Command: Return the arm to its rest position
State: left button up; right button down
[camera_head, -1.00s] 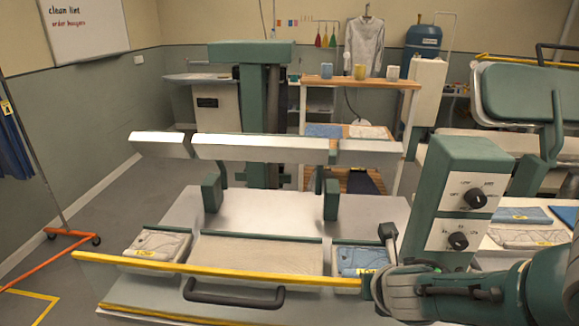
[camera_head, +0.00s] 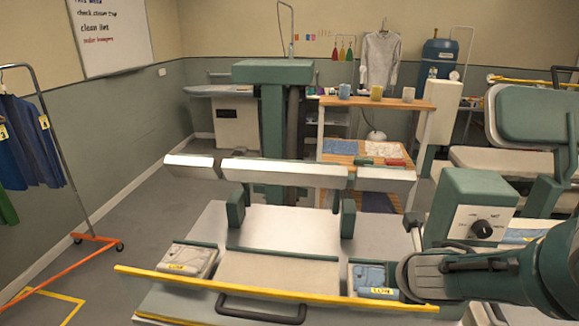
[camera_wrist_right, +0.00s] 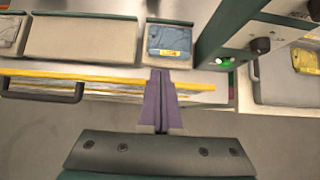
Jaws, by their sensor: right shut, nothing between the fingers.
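My right arm (camera_head: 515,275) comes in from the lower right of the head view, in front of the press's control box. In the right wrist view my right gripper (camera_wrist_right: 160,75) shows its two purple fingers together, with nothing between them. The fingertips appear just below the folded blue garment (camera_wrist_right: 169,40) with a yellow tag, overlapping the yellow bar in the picture; I cannot tell whether they touch anything. The same blue garment shows in the head view (camera_head: 373,281). My left gripper is not in view.
The pressing machine (camera_head: 280,271) with a yellow front bar (camera_head: 270,291) and black handle (camera_head: 262,315) fills the near middle. The control box (camera_head: 478,207) stands close to my right arm. A garment rail (camera_head: 62,165) with an orange base stands left, with open floor between.

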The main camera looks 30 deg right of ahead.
jog(key=shift+a+r, duration=0.1)
jog(key=s+a+r+m+g+y+p, duration=0.1)
jog(key=s+a+r+m+p, duration=0.15)
jog(key=a+m, duration=0.45)
jog(key=s+a+r+m+y+p, duration=0.1)
jog(key=s+a+r+m+p, duration=0.1)
jog(key=s+a+r+m, duration=0.35)
jog(key=s+a+r+m+g+y+p, duration=0.1)
jog(key=s+a+r+m, duration=0.3)
jog(key=s+r+m, duration=0.2)
jog(key=s+a+r+m+g+y+p, duration=0.1)
jog(key=s+a+r+m+y+p, duration=0.1)
jog(key=s+r+m, duration=0.5)
jog(key=shift+a+r+m, duration=0.65)
jog(key=shift+a+r, duration=0.2)
jog(key=shift+a, duration=0.05)
jog(key=shift+s, duration=0.1)
